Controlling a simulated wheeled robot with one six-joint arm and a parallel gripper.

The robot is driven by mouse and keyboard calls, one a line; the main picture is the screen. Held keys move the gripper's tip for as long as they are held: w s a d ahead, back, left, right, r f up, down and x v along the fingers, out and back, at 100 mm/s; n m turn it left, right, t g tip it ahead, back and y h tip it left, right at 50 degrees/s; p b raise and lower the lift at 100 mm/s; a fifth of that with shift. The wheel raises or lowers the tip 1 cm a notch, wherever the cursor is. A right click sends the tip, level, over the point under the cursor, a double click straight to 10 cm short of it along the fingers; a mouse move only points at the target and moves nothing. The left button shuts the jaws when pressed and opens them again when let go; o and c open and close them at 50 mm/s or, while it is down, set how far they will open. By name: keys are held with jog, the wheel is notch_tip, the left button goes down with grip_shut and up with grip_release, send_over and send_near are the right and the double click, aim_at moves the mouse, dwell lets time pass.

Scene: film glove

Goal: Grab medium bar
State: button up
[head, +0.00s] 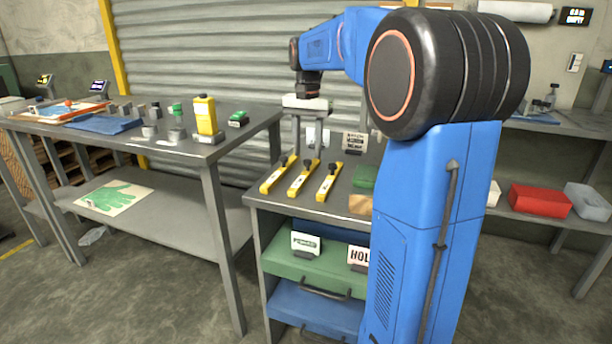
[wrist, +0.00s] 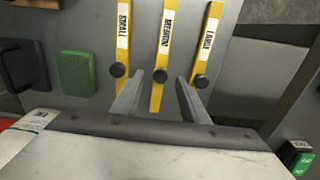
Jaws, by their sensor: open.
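Three yellow bars with black knobs lie side by side on the grey cart top. In the wrist view they are labelled small (wrist: 123,35), medium (wrist: 167,40) and large (wrist: 207,40), left to right. The medium bar is also the middle one in the head view (head: 302,182). My gripper (wrist: 160,78) is open and empty, pointing down over the cart. In the wrist view its fingers appear on either side of the medium bar's knob end. It also shows above the bars in the head view (head: 307,148). I cannot tell how far the fingertips are above the bar.
A green block (wrist: 76,75) lies left of the small bar in the wrist view. A sign (head: 355,142) stands at the cart's back. A workbench (head: 190,150) with a yellow bottle (head: 205,115) stands to the left. A shelf with a red box (head: 540,201) is at right.

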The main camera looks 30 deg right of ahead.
aim_at(306, 162)
jog(key=shift+s+a+f, duration=0.1)
jog(key=shift+a+f, duration=0.05)
jog(key=shift+f, duration=1.5)
jog(key=shift+s+a+f, duration=0.1)
jog(key=shift+a+f, duration=0.05)
jog(key=shift+f, duration=1.5)
grip_shut()
